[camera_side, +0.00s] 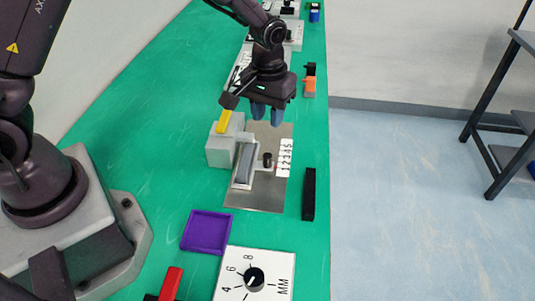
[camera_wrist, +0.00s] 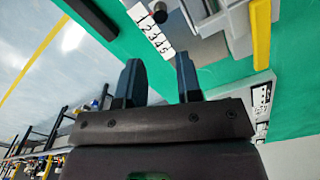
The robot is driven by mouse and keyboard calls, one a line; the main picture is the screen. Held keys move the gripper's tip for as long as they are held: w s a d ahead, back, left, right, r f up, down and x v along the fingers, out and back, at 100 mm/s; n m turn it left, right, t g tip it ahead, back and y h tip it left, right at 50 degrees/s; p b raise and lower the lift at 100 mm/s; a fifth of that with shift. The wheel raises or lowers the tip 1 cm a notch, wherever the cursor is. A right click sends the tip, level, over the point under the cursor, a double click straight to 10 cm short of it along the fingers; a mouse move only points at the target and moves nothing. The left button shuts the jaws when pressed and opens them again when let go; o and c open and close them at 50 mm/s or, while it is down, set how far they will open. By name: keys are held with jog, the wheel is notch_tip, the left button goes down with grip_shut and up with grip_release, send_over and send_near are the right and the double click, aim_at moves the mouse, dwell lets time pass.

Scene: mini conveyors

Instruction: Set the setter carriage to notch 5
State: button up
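The setter stands on a metal plate (camera_side: 262,200) on the green table, with a white scale (camera_side: 284,158) numbered 1 to 5. Its carriage has a small black knob (camera_side: 267,158) beside the lower-to-middle numbers; I cannot tell the exact notch. In the wrist view the scale (camera_wrist: 150,28) and the knob (camera_wrist: 160,14) show at the top, the knob near the low numbers. My gripper (camera_side: 266,114) is above the far end of the plate, past number 5 and apart from the knob. Its two fingers (camera_wrist: 160,82) are spread with nothing between them.
A grey block (camera_side: 222,150) with a yellow bar (camera_side: 224,121) stands left of the carriage. A black bar (camera_side: 308,194) lies to the right. A purple tray (camera_side: 206,232) and a white dial panel (camera_side: 254,278) are nearer the camera. More devices stand farther along the table.

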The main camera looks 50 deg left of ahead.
aim_at(268, 155)
notch_tip(268, 155, down, 12)
jog(key=shift+f, duration=0.1)
dwell(0.4)
